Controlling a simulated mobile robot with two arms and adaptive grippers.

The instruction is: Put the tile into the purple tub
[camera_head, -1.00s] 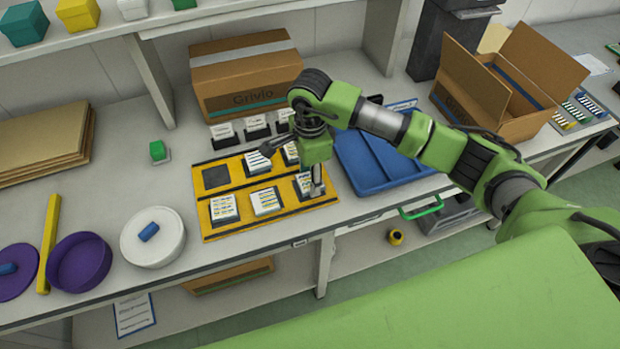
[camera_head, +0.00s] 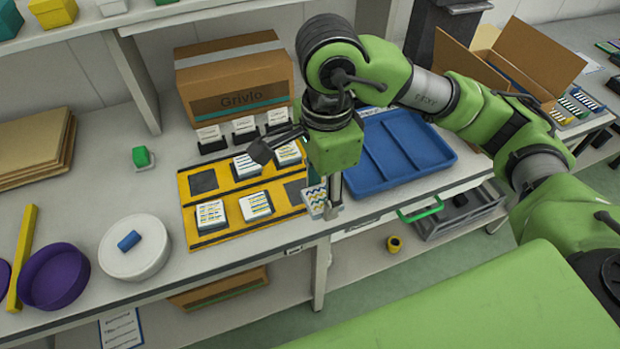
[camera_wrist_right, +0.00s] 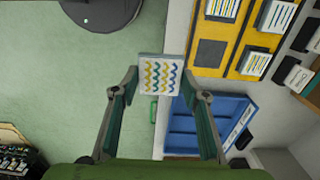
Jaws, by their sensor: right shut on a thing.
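A white tile (camera_wrist_right: 161,76) with yellow and blue wavy lines is between the fingertips of my right gripper (camera_wrist_right: 165,82) in the right wrist view. In the head view the right gripper (camera_head: 322,200) is shut on this tile (camera_head: 316,199), above the front edge of the bench. The purple tub (camera_head: 54,274) stands open on the bench at the left, well away from the gripper; I see nothing in it from here. My left gripper does not show.
The yellow board (camera_head: 226,228) holds several other tiles and has dark empty slots. A blue tray (camera_head: 400,150) lies to its right. A cardboard box (camera_head: 236,84) stands behind.

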